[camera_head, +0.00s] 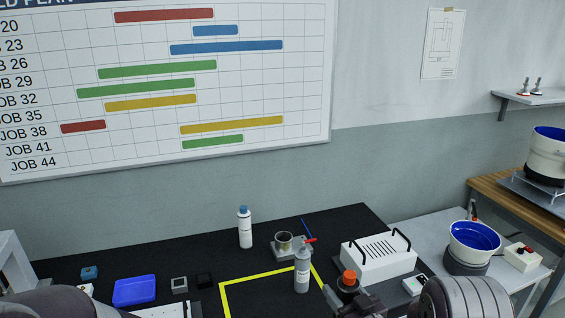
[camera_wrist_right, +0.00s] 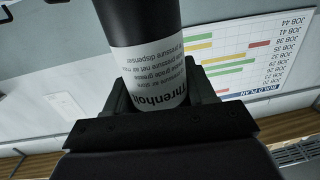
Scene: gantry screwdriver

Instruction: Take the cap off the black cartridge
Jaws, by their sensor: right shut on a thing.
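The black cartridge (camera_head: 347,289) is upright in the head view, with an orange cap (camera_head: 348,276) on its top end. My right gripper (camera_head: 352,297) is shut around the cartridge below the cap. In the right wrist view the black cartridge (camera_wrist_right: 140,28) with its white printed label stands between the two jaws of my right gripper (camera_wrist_right: 162,95). The cap does not show in that view. My left arm enters at the lower left of the head view, and its gripper is out of frame.
A spray bottle (camera_head: 302,271) stands just left of the cartridge, by a yellow outline. A white handled box (camera_head: 378,259) is close on the right. A metal fixture (camera_head: 285,250), white bottle (camera_head: 245,229) and blue tray (camera_head: 134,291) are on the black table (camera_head: 335,225).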

